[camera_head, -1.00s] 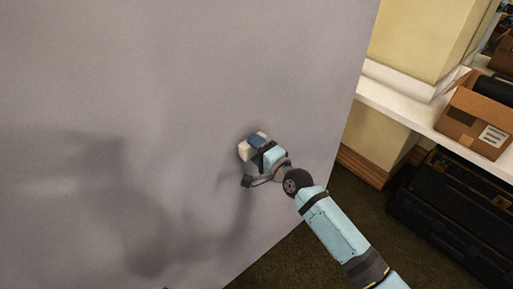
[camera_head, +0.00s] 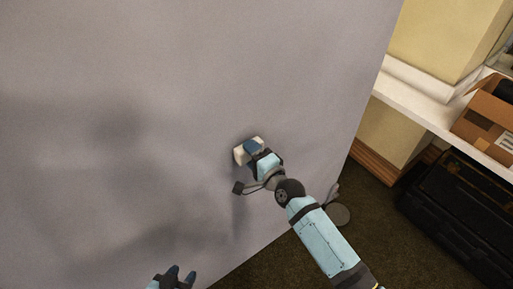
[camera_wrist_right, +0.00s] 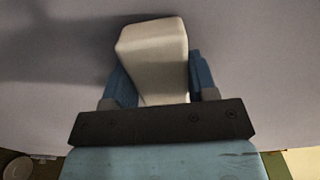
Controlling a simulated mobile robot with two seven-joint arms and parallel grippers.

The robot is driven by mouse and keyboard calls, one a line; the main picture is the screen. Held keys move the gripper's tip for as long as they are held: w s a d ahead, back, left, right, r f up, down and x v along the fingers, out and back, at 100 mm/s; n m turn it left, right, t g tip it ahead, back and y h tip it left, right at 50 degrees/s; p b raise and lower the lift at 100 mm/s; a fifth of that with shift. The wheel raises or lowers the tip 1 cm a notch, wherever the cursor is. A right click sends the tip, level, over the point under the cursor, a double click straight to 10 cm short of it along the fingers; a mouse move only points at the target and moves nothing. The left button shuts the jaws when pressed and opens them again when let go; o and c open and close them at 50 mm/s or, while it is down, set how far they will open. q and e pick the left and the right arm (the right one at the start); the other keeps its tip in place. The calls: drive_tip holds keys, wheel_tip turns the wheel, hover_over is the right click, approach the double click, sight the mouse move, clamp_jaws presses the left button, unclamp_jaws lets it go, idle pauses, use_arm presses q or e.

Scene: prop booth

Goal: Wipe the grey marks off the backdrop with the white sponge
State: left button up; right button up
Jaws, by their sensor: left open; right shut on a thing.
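The white sponge (camera_head: 240,154) is in my right gripper (camera_head: 250,148), against or very close to the grey backdrop (camera_head: 230,60) near its right side. In the right wrist view the sponge (camera_wrist_right: 153,55) sits between two blue fingers, its far end towards the backdrop (camera_wrist_right: 250,70); contact is unclear. Broad dark patches (camera_head: 115,125) lie on the backdrop left of the sponge. They are soft and blurred, and I cannot tell grey marks from shadows. My left gripper (camera_head: 181,273) is open and empty at the bottom edge, its arm mostly out of view.
Right of the backdrop's edge, a white shelf (camera_head: 415,100) holds a cardboard box (camera_head: 485,118). A black case (camera_head: 455,205) stands on the dark carpet below. A grey round object (camera_head: 340,214) lies low behind my right arm.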

drive_tip(key=shift+d, duration=0.1)
drive_tip(key=shift+p+v, duration=0.85)
drive_tip(key=shift+v, duration=2.15)
drive_tip(key=shift+s, duration=0.1)
drive_tip(key=shift+p+v, duration=0.3)
drive_tip(key=shift+v, duration=1.1)
